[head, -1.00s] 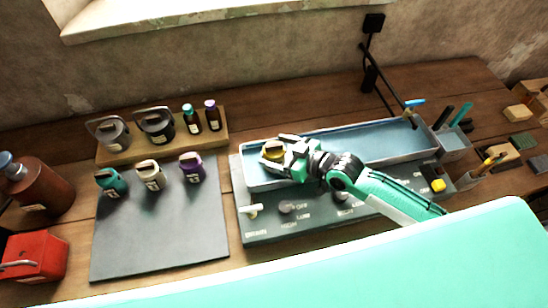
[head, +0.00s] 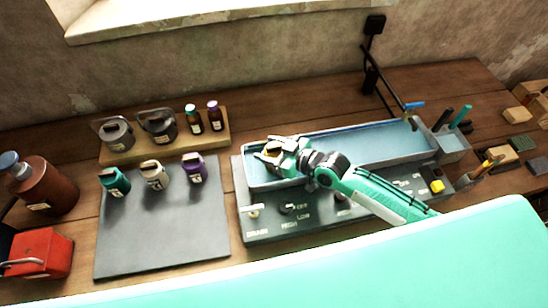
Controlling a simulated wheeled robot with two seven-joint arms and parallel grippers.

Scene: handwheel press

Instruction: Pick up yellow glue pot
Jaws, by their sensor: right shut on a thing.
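The yellow glue pot (head: 269,149) is at the left end of the long blue-grey trough (head: 370,143), mostly hidden by my right gripper (head: 275,150). Only a little of its yellow shows between the fingers. My right gripper is shut on the pot, with its arm reaching in from the lower right over the trough. I cannot tell whether the pot touches the trough floor. My left gripper is not in view.
Green (head: 114,181), cream (head: 154,175) and purple (head: 194,168) pots stand along the dark mat's back edge. Behind them a wooden rack (head: 165,145) holds cans and bottles. A control panel (head: 300,215) with knobs fronts the trough. The mat's front is clear.

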